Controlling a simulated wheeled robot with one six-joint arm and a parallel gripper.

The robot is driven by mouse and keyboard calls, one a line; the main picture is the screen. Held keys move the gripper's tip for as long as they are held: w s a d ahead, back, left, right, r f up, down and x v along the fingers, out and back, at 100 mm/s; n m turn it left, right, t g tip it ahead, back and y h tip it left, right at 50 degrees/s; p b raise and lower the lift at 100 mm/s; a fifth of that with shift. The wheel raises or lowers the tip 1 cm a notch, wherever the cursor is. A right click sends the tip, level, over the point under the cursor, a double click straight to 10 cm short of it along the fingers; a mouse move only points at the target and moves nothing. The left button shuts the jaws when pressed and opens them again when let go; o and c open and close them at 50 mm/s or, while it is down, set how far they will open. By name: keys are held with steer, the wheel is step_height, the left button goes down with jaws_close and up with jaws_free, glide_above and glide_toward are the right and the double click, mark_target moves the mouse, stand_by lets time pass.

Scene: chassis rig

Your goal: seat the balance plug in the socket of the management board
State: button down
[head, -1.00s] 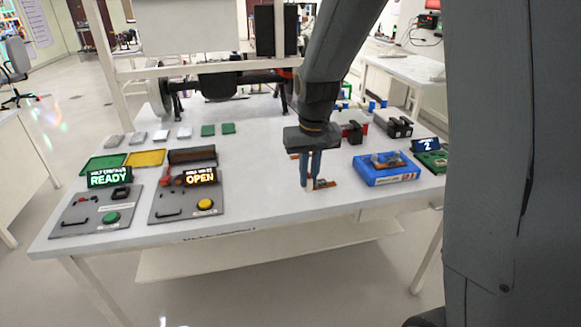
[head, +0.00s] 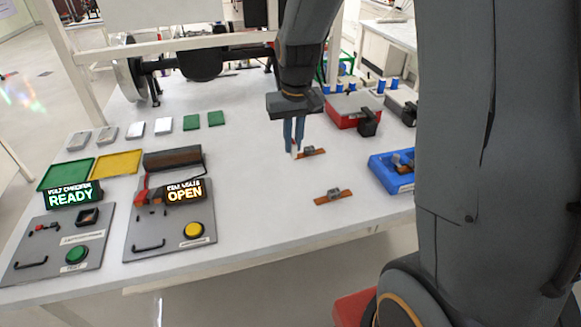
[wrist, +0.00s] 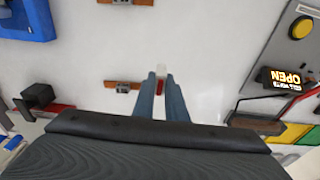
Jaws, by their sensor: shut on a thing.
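My gripper (head: 294,150) is shut on a small white piece with red below it, likely the balance plug (wrist: 161,72), held between the fingertips. In the head view its white end shows low at the tips, close over the table; whether it touches cannot be told. An orange strip with a grey block (head: 311,153) lies just right of the fingertips. It also shows left of them in the wrist view (wrist: 122,87). A second such strip (head: 333,196) lies nearer the front edge. I cannot make out the management board or its socket; my arm covers the right side.
A blue tray (head: 392,175) and red box (head: 353,110) are to the right. The READY panel (head: 62,240) and OPEN panel (head: 170,222) are at left front, with green (head: 65,175) and yellow (head: 122,162) trays behind. The table between is clear.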

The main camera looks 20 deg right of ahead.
steer(key=shift+d+f+p, duration=0.1)
steer(key=shift+f+p, duration=0.85)
steer(key=shift+f, duration=3.4)
steer(key=shift+s+f, duration=0.1)
steer(key=c, duration=1.8)
jaws_free()
